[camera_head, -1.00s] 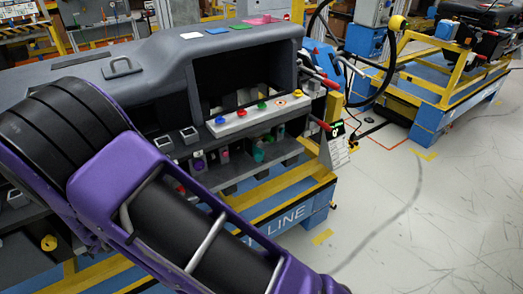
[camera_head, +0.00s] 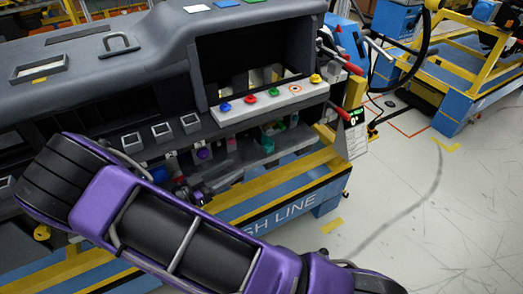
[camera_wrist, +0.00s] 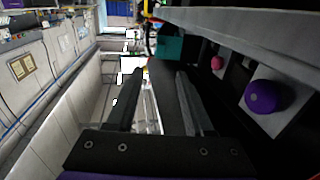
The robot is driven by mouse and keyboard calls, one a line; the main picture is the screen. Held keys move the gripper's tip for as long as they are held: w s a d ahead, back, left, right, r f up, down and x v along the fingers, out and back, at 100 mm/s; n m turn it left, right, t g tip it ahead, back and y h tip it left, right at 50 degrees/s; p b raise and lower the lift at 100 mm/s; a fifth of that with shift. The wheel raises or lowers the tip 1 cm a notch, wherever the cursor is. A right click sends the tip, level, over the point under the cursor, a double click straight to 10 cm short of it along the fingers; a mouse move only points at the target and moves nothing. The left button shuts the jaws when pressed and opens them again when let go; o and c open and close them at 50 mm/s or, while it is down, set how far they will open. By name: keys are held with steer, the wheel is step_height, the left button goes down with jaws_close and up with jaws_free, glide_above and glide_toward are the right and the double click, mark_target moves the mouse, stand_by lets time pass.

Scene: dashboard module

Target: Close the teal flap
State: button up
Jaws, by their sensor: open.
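A teal panel (camera_wrist: 172,44), which looks like the flap, shows beyond my fingertips in the wrist view, at the top middle. Its hinge and how far it stands open cannot be told. In the head view, a small teal piece (camera_head: 267,142) shows under the dashboard, right of the purple knob. My gripper (camera_wrist: 157,85) is open, with its two dark fingers apart and nothing seen held between them. In the head view it is a dark shape in front of the lower shelf, left of the teal piece and partly hidden by my arm.
A purple knob (camera_wrist: 263,97) and a pink knob (camera_wrist: 217,63) lie right of my fingers, under a grey ledge (camera_wrist: 255,32). Above the shelf, a light panel (camera_head: 270,97) carries coloured buttons. The dashboard (camera_head: 150,50) overhangs. Open floor (camera_head: 440,220) lies to the right.

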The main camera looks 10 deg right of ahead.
mark_target(265, 149)
steer(key=x, duration=1.1)
steer(key=shift+w+d, duration=0.1)
steer(key=shift+d, duration=0.05)
jaws_close()
